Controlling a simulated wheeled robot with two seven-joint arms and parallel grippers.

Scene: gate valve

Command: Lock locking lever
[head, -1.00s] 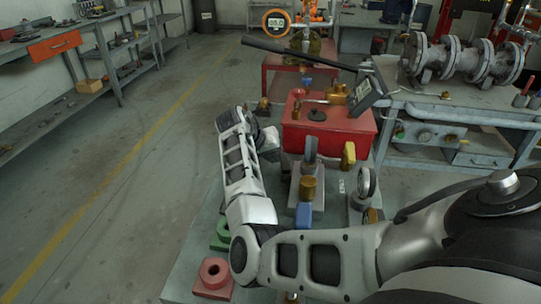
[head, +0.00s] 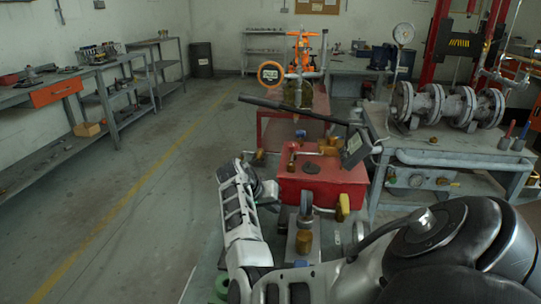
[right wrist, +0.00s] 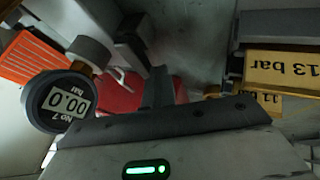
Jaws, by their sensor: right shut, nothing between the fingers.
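My right gripper (head: 269,190) is at the left side of a red pump box (head: 322,188), its jaws partly hidden by my wrist. In the right wrist view the dark fingers (right wrist: 157,88) are shut and empty, in front of blurred red and grey shapes. A long black lever (head: 290,108) slants above the red box. I cannot tell which part is the locking lever. My left gripper is out of view.
The right wrist view shows a round gauge (right wrist: 63,101) reading 00.0 and a yellow 13 bar label (right wrist: 287,68). A bench (head: 440,150) with flanged pipe (head: 445,105) stands at the right. Shelves (head: 100,85) line the left wall. The floor at left is clear.

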